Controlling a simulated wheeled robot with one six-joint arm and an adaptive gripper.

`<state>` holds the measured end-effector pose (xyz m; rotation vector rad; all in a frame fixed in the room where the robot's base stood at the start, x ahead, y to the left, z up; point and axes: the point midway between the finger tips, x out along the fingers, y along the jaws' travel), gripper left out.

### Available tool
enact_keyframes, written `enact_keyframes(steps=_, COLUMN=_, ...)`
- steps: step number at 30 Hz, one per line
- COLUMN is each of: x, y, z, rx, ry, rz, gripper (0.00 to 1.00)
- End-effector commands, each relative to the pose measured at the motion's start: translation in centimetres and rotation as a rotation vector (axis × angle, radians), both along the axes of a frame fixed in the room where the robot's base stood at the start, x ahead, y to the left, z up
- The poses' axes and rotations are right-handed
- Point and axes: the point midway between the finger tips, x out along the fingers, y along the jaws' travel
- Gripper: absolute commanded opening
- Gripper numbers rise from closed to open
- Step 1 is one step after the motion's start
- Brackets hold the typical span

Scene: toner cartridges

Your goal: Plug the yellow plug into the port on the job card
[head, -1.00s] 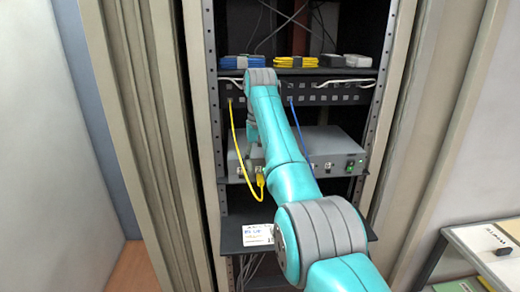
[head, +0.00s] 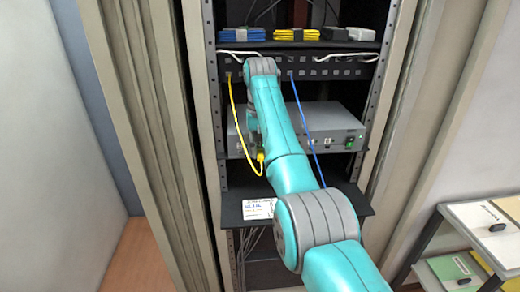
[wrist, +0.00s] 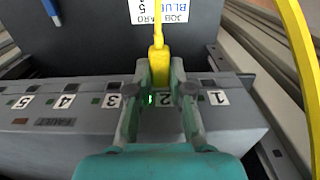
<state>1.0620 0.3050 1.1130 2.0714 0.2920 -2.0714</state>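The yellow plug (wrist: 159,66) sits between the fingertips of my gripper (wrist: 161,75) in the wrist view, with its cable running up the picture. My gripper looks shut on it, one finger against each side. The plug is at the face of the grey box (wrist: 75,115), in line with the label 2 (wrist: 163,96), where a small green light shows. Its tip is hidden, so how deep it sits cannot be seen. The job card (wrist: 162,10) is upside down and partly cut off; BLUE and 5 can be read. The yellow plug also shows in the head view (head: 261,157).
Ports labelled 1 to 5 line the box; a blue plug (wrist: 51,10) hangs off its front at the left. In the head view a blue cable (head: 305,130) hangs from the patch panel (head: 320,69). The card lies on a black shelf (head: 335,203). Rack posts stand either side.

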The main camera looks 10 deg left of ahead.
Motion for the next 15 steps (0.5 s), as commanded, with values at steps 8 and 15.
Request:
enact_keyframes(steps=8, x=0.0, y=0.0, z=0.02, rx=0.0, ry=0.0, rz=0.0, gripper=0.49)
enact_keyframes(steps=15, x=0.0, y=0.0, z=0.02, rx=0.0, ry=0.0, rz=0.0, gripper=0.49)
